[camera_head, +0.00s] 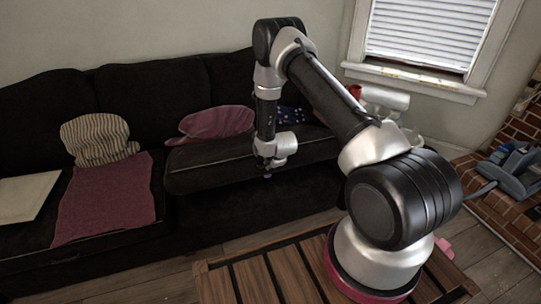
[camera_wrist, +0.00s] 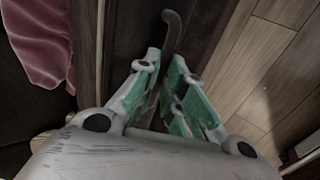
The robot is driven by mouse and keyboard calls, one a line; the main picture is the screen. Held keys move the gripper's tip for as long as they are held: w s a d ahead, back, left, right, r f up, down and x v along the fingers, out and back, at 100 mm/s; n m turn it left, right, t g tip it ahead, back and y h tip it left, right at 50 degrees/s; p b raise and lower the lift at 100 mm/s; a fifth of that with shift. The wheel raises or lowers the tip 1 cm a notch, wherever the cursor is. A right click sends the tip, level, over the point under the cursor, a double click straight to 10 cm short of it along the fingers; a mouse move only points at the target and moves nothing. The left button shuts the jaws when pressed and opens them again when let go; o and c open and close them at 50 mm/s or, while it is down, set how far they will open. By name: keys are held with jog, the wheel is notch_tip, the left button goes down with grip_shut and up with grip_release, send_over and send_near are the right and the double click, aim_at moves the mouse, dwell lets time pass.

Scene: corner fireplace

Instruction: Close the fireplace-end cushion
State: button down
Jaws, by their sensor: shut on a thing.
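The fireplace-end cushion (camera_head: 215,172) is the dark seat section at the right end of the sofa. It looks raised above the dark base, its front edge higher than the seat to its left. My gripper (camera_head: 267,173) is at that front edge. In the wrist view, my gripper (camera_wrist: 165,66) has its green-padded fingers close together on a dark grey curved handle (camera_wrist: 172,27), whose bent end sticks out beyond the fingertips. The exact grip between the pads is partly hidden. The cushion's underside is not clear in either view.
A pink pillow (camera_head: 215,122) lies at the back of the cushion. A striped pillow (camera_head: 97,138), a pink throw (camera_head: 105,200) and a pale board (camera_head: 25,197) are on the seats to the left. A slatted wooden table (camera_head: 240,283) stands in front. Brick (camera_head: 505,225) is at right.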

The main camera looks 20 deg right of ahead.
jog(key=s+f+t, duration=0.2)
jog(key=s+f, duration=0.1)
jog(key=f, duration=1)
jog(key=s+f+t, duration=0.2)
jog(key=s+f, duration=0.1)
jog(key=f, duration=1)
jog(key=shift+s+d, duration=0.15)
jog(key=shift+s, duration=0.15)
jog(key=c, duration=1.5)
grip_release()
jog(key=shift+f, duration=0.2)
jog(key=shift+t, duration=0.3)
jog(key=v, duration=0.7)
jog(key=r+v, duration=0.1)
jog(key=v, duration=0.3)
jog(key=shift+w+r, duration=0.1)
jog(key=shift+r, duration=0.1)
